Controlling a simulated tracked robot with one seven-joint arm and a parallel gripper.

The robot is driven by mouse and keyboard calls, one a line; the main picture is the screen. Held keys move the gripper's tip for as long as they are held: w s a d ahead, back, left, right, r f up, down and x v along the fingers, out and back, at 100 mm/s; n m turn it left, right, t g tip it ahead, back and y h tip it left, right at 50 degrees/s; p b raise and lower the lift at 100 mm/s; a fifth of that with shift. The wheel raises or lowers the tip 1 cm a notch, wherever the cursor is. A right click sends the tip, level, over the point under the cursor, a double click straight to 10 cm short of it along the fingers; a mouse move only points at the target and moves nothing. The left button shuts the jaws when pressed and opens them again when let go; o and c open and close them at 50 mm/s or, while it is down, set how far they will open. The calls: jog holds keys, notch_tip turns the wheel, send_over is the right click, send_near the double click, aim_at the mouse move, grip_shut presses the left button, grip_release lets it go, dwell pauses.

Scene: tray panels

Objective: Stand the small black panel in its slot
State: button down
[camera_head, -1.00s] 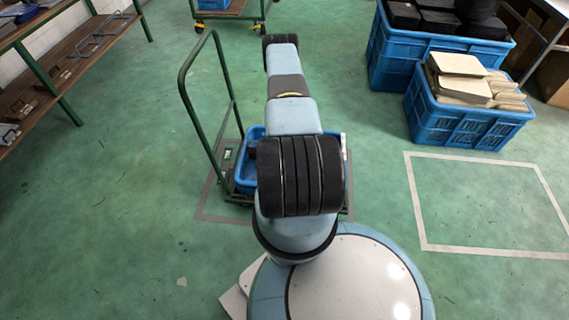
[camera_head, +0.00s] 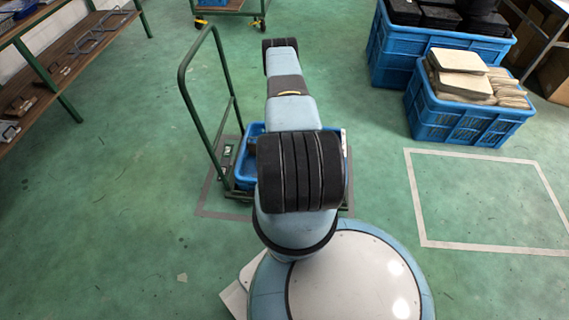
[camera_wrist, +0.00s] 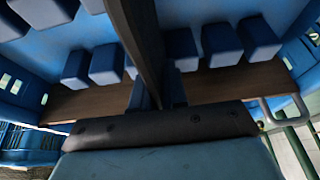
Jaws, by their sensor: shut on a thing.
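The small black panel (camera_wrist: 139,35) is seen nearly edge-on in the wrist view, running up and out of the top of the picture. My gripper (camera_wrist: 156,92) is shut on its lower end. The blue tray (camera_wrist: 190,12) lies beyond, with rows of blue blocks (camera_wrist: 222,44) on both sides of the panel. The panel is in front of a gap between blocks; I cannot tell whether it is inside a slot or above it. In the head view the blue tray (camera_head: 247,137) shows on a cart, and my arm hides the gripper and panel.
The cart's green handle (camera_head: 184,100) rises at the tray's left. A brown strip (camera_wrist: 230,82) runs along the blocks, with a pale metal bar (camera_wrist: 267,112) at right. Blue crates (camera_head: 455,113) stand at the right. The floor inside the white outline (camera_head: 490,248) is clear.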

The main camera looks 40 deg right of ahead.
jog(key=c, duration=1.1)
grip_release()
jog(key=v, duration=1.3)
jog(key=shift+s+a+r, duration=0.15)
jog(key=shift+r, duration=0.15)
